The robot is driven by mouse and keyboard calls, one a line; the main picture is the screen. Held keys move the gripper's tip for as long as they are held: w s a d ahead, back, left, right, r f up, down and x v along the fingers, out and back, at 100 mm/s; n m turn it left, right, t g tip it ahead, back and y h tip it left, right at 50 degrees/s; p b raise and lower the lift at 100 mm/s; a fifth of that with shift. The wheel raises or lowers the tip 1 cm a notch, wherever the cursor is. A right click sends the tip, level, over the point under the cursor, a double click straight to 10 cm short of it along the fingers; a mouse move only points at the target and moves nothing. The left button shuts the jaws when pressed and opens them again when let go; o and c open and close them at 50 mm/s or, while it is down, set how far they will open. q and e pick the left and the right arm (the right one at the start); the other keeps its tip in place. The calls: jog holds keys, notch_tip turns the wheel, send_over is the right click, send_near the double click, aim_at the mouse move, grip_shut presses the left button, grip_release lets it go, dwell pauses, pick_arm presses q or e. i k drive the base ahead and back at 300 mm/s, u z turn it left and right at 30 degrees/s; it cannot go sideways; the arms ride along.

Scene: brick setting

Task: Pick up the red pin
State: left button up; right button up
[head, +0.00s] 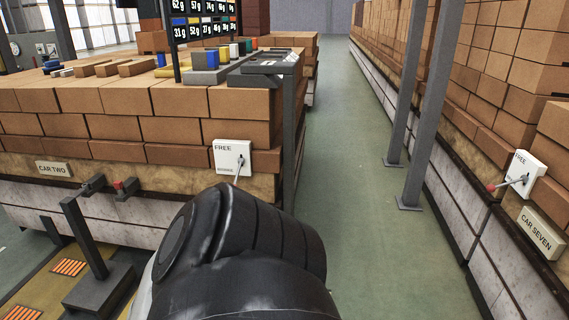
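A small red piece (118,185), likely the red pin, shows at the left, on a dark coupling part (127,189) on the side of the brick car marked CAR TWO. It is small, and I cannot make out its full shape. A dark grey post (86,235) with a block-shaped head stands just left of it. A dark, rounded link of my own arm fills the lower middle, to the right of the red piece and apart from it in the picture. Neither of my grippers shows.
A FREE plate (232,158) has a lever partly behind my arm. At right, another lever has a red knob (491,187) on CAR SEVEN's FREE plate (524,174). Grey posts (425,120) stand in the green aisle (345,200), otherwise clear. Bricks top both cars.

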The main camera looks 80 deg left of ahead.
aim_at(119, 185)
jog(key=u, duration=4.3)
jog(key=i, duration=1.65)
jog(key=u, duration=0.15)
